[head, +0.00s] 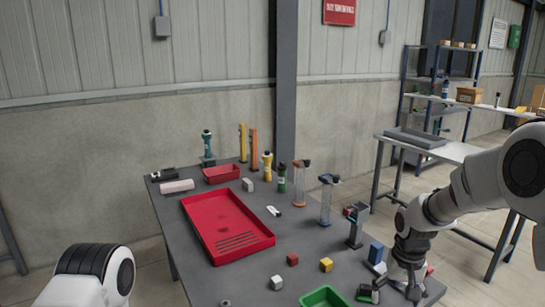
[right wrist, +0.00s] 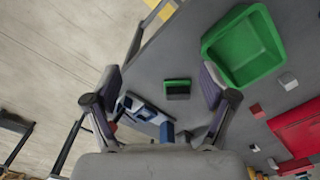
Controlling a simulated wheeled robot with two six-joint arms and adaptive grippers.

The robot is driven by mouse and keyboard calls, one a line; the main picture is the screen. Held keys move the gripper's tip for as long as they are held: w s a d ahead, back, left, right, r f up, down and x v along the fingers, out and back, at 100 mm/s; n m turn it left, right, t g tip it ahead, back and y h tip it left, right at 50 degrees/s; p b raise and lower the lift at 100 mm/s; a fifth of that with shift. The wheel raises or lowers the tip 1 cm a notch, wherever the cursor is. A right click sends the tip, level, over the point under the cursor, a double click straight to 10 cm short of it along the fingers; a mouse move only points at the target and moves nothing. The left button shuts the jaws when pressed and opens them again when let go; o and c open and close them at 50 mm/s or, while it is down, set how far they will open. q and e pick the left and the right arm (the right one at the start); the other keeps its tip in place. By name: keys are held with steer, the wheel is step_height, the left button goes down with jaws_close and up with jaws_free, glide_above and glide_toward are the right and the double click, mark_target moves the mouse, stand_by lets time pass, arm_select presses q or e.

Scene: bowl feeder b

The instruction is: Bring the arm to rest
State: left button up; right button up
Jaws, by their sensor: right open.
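My right arm (head: 460,195) comes in from the right, bent down over the near right corner of the grey table. Its gripper (head: 409,290) points down there, above or near the table top; the exact height is hard to tell. In the right wrist view the two fingers of the right gripper (right wrist: 160,82) stand wide apart with nothing held between them. A small dark block with a green edge (right wrist: 177,88) lies on the table beyond the fingers. Of my left arm (head: 88,278) only a white link shows at the lower left; its gripper is out of view.
A green bin (head: 325,297) sits at the near edge and shows in the right wrist view (right wrist: 243,47). A blue block (head: 376,252), a yellow block (head: 326,265) and a dark upright device (head: 355,226) stand near the right arm. A red tray (head: 228,225) lies left.

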steer(key=s+a+f+g, duration=0.1)
steer(key=s+f+g, duration=0.4)
steer(key=s+f, duration=1.1)
steer(key=s+a+f, duration=0.1)
steer(key=s+f, duration=0.3)
steer(key=s, duration=0.3)
steer(key=s+f+n+t, duration=0.1)
steer(key=s+f, duration=0.2)
steer(key=s, duration=0.4)
steer(key=s+a+f, duration=0.1)
steer(key=s+f, duration=0.3)
steer(key=s, duration=0.2)
steer(key=w+t, duration=0.1)
steer(key=w+n+t, duration=0.1)
steer(key=w+t, duration=0.2)
steer(key=shift+w+r, duration=0.1)
steer(key=shift+r, duration=0.3)
arm_select(q)
steer(key=shift+s, duration=0.1)
